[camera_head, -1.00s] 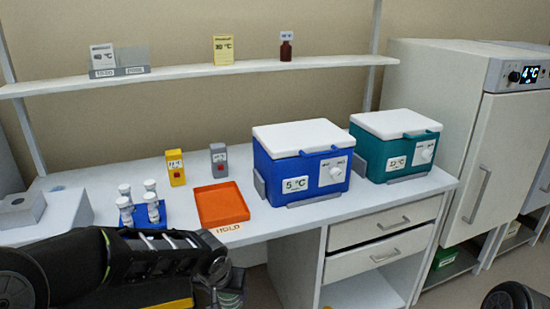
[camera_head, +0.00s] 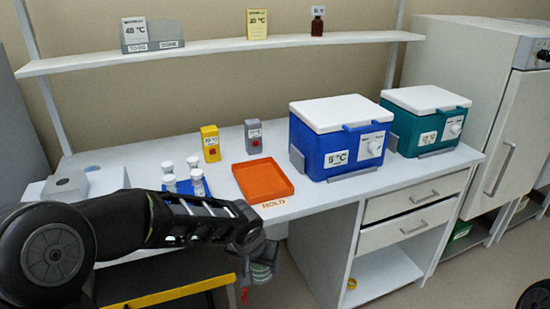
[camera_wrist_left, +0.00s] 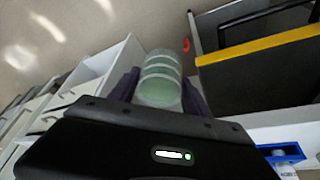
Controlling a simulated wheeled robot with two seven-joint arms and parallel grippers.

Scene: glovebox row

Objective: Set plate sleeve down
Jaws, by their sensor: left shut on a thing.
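The plate sleeve, a clear, pale green cylinder with banded layers, shows at the end of my left arm in the head view (camera_head: 262,272) and large in the left wrist view (camera_wrist_left: 160,80). My left gripper (camera_head: 255,250) is shut on it, in front of the bench's front edge; its dark fingers (camera_wrist_left: 160,92) lie along both sides in the wrist view. The sleeve seems held in the air; nothing visibly supports it from below. An empty orange tray (camera_head: 262,180) lies on the bench behind the gripper, with a HOLD label (camera_head: 272,204) at its front.
Capped vials in a blue rack (camera_head: 182,187) stand left of the tray. Yellow (camera_head: 210,143) and grey (camera_head: 253,136) boxes stand behind it; blue (camera_head: 340,140) and teal (camera_head: 426,120) coolers stand right. A dark, yellow-edged box-like structure (camera_head: 190,283) lies below my left arm.

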